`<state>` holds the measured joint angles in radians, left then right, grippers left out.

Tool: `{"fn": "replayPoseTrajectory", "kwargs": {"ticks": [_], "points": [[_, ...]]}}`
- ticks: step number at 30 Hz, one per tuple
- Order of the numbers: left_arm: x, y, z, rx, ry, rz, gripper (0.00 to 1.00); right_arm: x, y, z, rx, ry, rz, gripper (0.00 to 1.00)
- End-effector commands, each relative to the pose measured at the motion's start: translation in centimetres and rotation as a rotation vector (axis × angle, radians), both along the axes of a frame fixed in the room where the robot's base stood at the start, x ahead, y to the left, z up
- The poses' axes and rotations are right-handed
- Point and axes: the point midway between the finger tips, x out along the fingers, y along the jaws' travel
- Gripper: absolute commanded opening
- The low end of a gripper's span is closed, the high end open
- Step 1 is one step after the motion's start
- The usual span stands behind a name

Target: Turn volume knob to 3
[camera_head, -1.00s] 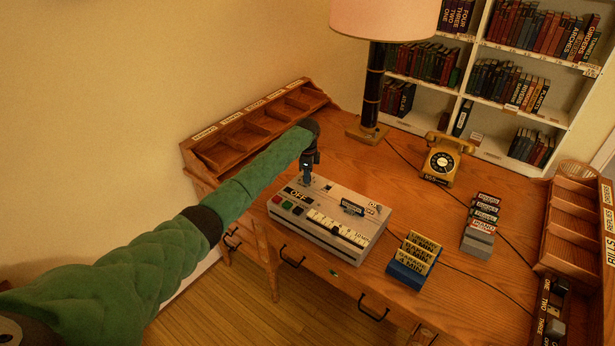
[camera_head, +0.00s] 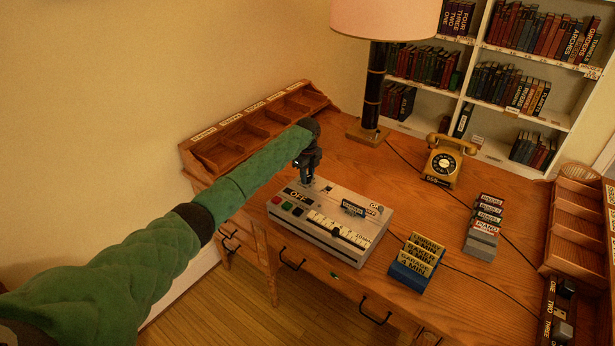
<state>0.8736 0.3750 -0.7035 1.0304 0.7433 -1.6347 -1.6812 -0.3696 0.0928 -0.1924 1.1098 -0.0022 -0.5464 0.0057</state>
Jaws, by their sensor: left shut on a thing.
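A grey control box (camera_head: 362,240) sits on the wooden desk. Its top carries red and green buttons at the left, a label reading OFF, a pale scale strip, and a small dark switch near the back. My left gripper (camera_head: 307,180) points down at the back left corner of the box and is shut on a small part there, which I take to be the volume knob. The fingers hide that part, and I cannot read its setting. My right gripper is not in view.
A lamp (camera_head: 374,95) and a gold telephone (camera_head: 446,160) stand behind the box. Yellow-labelled cards in a blue holder (camera_head: 408,281) and a grey card holder (camera_head: 481,246) stand to its right. Wooden trays (camera_head: 214,154) line the back left edge.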

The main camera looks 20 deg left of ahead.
Motion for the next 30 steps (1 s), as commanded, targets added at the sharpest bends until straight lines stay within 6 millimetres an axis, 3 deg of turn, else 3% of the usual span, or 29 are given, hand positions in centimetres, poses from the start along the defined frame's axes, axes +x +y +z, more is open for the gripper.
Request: {"fn": "replayPoseTrajectory", "kwargs": {"ticks": [13, 14, 17, 30], "points": [[0.1, 0.0, 0.3, -0.001, -0.004, -0.009, 0.05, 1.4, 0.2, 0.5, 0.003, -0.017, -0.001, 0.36], [0.1, 0.0, 0.3, -0.001, -0.004, -0.009, 0.31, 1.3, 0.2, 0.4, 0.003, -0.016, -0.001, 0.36], [0.1, 0.0, 0.3, 0.000, -0.003, -0.009, 0.49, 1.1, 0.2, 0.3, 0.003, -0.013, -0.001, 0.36], [0.1, 0.0, 0.9, 0.000, -0.003, -0.009, 0.49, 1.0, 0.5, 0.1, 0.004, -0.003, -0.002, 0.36]]}}
